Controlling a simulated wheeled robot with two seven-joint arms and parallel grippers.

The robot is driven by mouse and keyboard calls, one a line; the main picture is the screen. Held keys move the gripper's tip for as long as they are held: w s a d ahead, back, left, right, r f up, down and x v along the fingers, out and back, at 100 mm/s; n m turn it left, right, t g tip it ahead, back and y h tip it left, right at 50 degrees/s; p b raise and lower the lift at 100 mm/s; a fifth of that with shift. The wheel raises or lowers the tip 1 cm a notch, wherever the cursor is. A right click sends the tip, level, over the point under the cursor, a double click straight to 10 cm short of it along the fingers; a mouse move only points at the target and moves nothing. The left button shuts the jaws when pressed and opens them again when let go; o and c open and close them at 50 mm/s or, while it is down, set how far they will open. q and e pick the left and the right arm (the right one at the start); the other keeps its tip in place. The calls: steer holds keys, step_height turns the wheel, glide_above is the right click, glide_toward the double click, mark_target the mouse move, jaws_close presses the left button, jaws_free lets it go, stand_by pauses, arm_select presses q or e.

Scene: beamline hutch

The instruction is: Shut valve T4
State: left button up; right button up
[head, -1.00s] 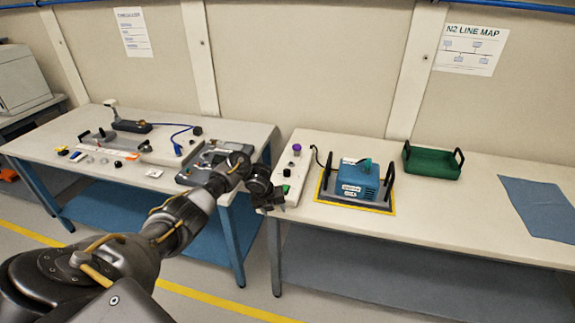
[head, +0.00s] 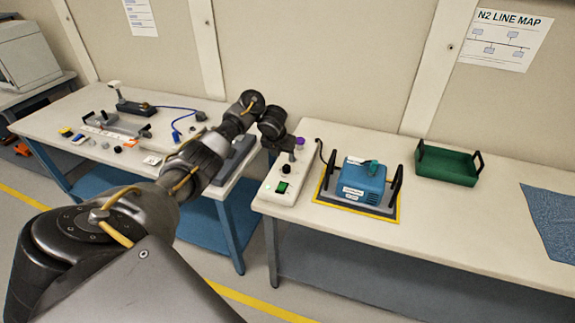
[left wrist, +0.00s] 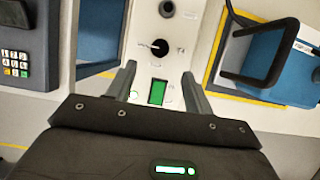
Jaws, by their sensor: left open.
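My left gripper (head: 285,148) is open and empty above the white control panel (head: 272,196) on the right-hand bench. In the left wrist view its fingers (left wrist: 159,72) stand on either side of the panel, pointing toward a black knob (left wrist: 160,47) with a pale pointer mark. A green lit switch (left wrist: 157,92) lies between the fingers. A purple knob (head: 299,141) shows at the panel's far end, partly behind the gripper. My right gripper is not in view.
The blue box sits on a yellow-edged tray (head: 394,213) with upright black handles. A green bin (head: 446,166) and a blue cloth (head: 555,215) lie further right. The left bench (head: 60,113) holds small parts and a cable. Bare bench lies in front of the green bin.

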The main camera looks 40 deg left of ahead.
mark_target(286, 167)
arm_select(q)
steer(key=b+x, duration=0.1)
steer(key=x, duration=0.8)
steer(key=shift+s, duration=0.1)
steer(key=shift+f, duration=0.3)
steer(key=c, duration=1)
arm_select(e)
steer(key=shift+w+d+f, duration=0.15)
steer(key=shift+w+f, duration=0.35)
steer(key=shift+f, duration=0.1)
